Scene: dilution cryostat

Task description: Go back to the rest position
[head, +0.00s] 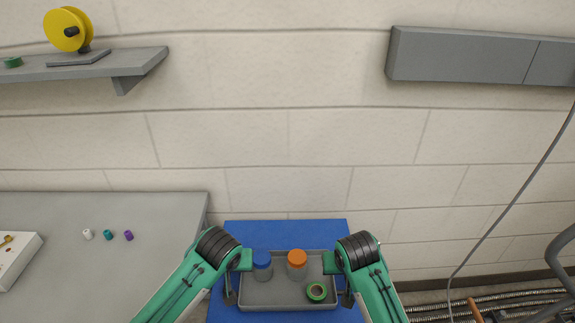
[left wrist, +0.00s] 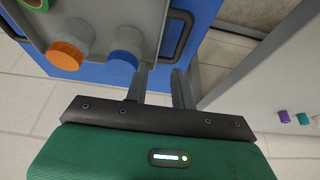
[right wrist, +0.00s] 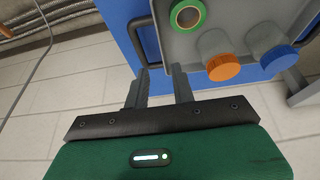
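A grey tray (head: 270,300) lies on a blue surface (head: 285,228) between my arms. It holds a blue-capped jar (head: 262,264), an orange-capped jar (head: 297,262) and a green tape roll (head: 317,292). Black handles stick out at its sides, one in the left wrist view (left wrist: 187,35) and one in the right wrist view (right wrist: 136,42). My left gripper (left wrist: 162,72) is open, its fingertips close to one handle. My right gripper (right wrist: 159,70) is open, its fingertips close to the other. The wrist views show a gap between each finger pair; whether they touch the handles is unclear.
A grey table (head: 150,215) at left carries white, teal and purple caps and a white box (head: 18,258). A wall shelf (head: 120,62) holds a yellow spool (head: 67,30). A grey wall box (head: 460,57) hangs upper right. Ribbed hoses (head: 520,298) run along the right.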

